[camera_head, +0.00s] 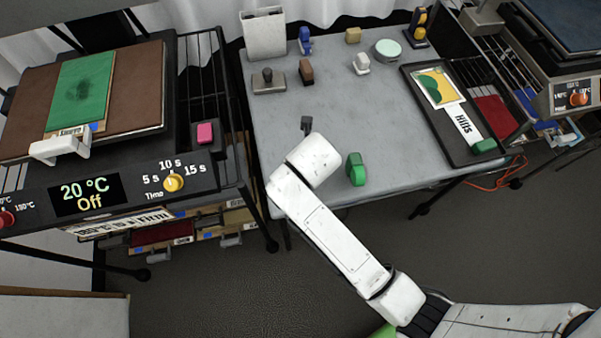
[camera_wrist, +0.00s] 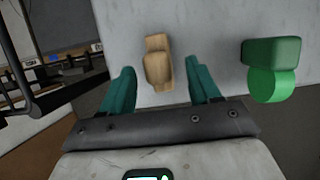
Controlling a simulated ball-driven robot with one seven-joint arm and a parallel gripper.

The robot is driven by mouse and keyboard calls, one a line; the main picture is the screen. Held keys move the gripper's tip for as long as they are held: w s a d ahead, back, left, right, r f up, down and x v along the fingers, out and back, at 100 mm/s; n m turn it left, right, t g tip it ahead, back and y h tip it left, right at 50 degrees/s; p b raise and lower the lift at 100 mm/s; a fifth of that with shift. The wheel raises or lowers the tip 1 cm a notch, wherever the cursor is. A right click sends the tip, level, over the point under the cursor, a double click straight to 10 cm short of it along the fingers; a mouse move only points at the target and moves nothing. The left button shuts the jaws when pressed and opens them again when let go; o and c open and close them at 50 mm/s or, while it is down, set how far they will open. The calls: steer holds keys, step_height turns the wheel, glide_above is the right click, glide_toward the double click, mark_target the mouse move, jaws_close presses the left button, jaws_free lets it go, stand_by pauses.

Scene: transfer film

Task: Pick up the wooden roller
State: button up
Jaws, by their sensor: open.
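The wooden roller (camera_wrist: 158,68) is a light brown piece on the grey table, in the upper middle of the wrist view. My gripper (camera_wrist: 160,80) is open, with one teal finger on each side of the roller and a visible gap to each. Nothing is held. The height of the fingers above the table cannot be told. In the head view my white arm reaches over the table's front edge and hides the roller and most of the gripper.
A green roller (camera_wrist: 272,68) stands on the table to the right of my gripper; it also shows in the head view (camera_head: 356,169). A dark tray (camera_head: 462,150) lies at the table's right. Stamps and a white holder (camera_head: 264,35) stand at the back. The heat press (camera_head: 135,190) is left.

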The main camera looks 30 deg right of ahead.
steer(key=shift+x, duration=2.85)
steer(key=shift+a, duration=0.15)
jaws_close()
steer(key=shift+r, duration=0.1)
